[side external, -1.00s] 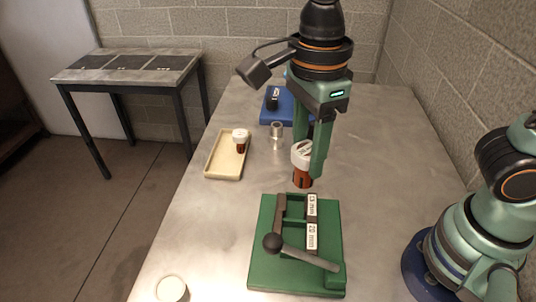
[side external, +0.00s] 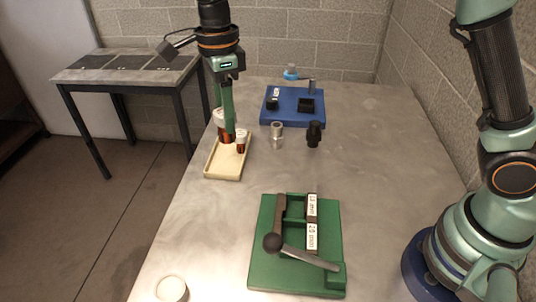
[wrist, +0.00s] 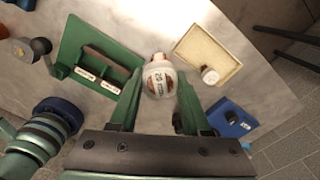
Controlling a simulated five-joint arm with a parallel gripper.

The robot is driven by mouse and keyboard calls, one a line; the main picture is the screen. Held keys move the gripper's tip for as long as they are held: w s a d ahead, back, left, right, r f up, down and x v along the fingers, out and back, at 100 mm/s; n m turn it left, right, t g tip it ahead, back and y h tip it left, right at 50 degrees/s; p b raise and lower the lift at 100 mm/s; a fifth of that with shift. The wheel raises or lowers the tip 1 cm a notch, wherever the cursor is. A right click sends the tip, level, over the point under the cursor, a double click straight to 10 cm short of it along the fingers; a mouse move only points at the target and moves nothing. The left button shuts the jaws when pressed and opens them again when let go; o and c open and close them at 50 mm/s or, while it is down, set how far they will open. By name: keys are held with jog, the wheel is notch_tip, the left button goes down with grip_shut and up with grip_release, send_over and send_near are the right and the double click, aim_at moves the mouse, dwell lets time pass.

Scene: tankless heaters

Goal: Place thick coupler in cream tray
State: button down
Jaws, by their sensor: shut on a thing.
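My gripper (side external: 228,128) is shut on the thick coupler (side external: 219,117), a white-topped piece with a copper-brown lower part. The tray also shows in the wrist view (wrist: 190,42).
A metal cylinder (side external: 277,131) and a black fitting (side external: 314,134) stand right of the tray. Behind them is a blue board (side external: 291,118) with small parts. A green lever fixture (side external: 265,275) is in front. A white round piece (side external: 171,289) is at the near left.

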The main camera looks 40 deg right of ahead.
jog(key=shift+w+d+f, duration=0.6)
jog(key=shift+w+f, duration=1)
jog(key=shift+f, duration=1)
jog(key=shift+w+d+f, duration=0.55)
jog(key=shift+w+f, duration=1.05)
jog(key=shift+f, duration=0.95)
jog(key=shift+w+d+f, duration=0.6)
jog(key=shift+w+f, duration=1)
jog(key=shift+f, duration=1)
jog(key=shift+f, duration=0.55)
jog(key=shift+c, duration=1.4)
grip_release()
